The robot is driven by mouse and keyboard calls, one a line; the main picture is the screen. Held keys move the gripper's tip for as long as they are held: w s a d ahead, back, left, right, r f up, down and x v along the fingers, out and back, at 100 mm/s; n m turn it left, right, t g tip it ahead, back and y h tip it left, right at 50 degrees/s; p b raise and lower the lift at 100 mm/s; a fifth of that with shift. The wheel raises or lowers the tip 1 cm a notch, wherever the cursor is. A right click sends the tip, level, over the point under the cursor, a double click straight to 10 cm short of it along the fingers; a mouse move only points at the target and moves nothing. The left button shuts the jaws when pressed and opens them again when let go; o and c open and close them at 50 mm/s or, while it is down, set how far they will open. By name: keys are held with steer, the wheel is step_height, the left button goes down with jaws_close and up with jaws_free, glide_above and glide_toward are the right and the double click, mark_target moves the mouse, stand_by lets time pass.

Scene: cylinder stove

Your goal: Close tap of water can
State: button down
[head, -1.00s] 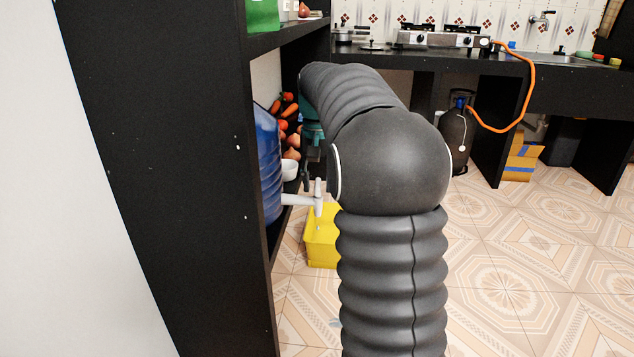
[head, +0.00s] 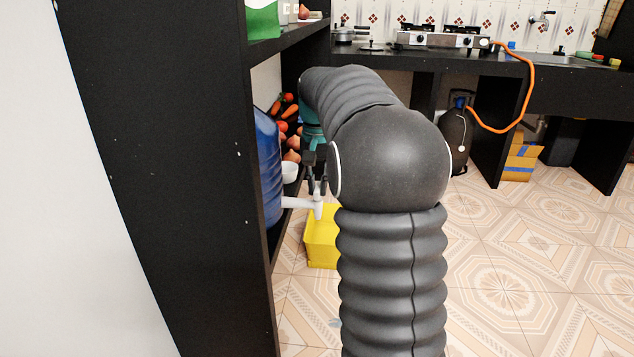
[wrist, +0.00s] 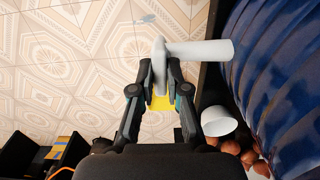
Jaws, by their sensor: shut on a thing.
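The blue water can (head: 269,168) stands on the black shelf at the left, partly hidden by the shelf's side panel. Its white tap (head: 300,203) sticks out to the right past the shelf edge. The can (wrist: 278,75) fills the right of the wrist view, with the tap spout (wrist: 205,49) reaching left from it. My gripper (head: 318,184) is at the tap's outer end, mostly hidden by my arm in the head view. In the wrist view my gripper (wrist: 160,82) is shut with its fingertips on either side of the tap handle (wrist: 159,62).
A yellow box (head: 323,240) sits on the floor below the tap. A white cup (wrist: 217,121) and vegetables (head: 290,112) are on the shelf beside the can. The tiled floor (head: 520,260) to the right is clear.

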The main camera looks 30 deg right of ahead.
steer(key=c, duration=1.2)
jaws_free()
steer(key=shift+o, duration=0.2)
step_height(320, 180, up, 12)
steer(key=shift+w, duration=0.1)
steer(key=n, duration=0.1)
glide_above(317, 184)
steer(key=w, duration=0.2)
step_height(317, 184, down, 5)
steer(key=s+a+f+n+t, duration=0.1)
steer(key=s+a+f, duration=0.1)
steer(key=s+f, duration=0.1)
steer(key=s+a+f+n+t+p, duration=0.1)
steer(key=s+a, duration=0.4)
steer(key=s, duration=0.4)
steer(key=s+a+f+n+t+p, duration=0.1)
steer(key=s+a+n+t+p, duration=0.1)
steer(key=s+a, duration=0.3)
steer(key=s+a+f+n+t+p, duration=0.1)
steer(key=s+a, duration=0.4)
steer(key=s, duration=0.9)
steer(key=shift+n+t+p, duration=0.3)
steer(key=shift+n+p, duration=0.05)
steer(key=shift+n, duration=0.15)
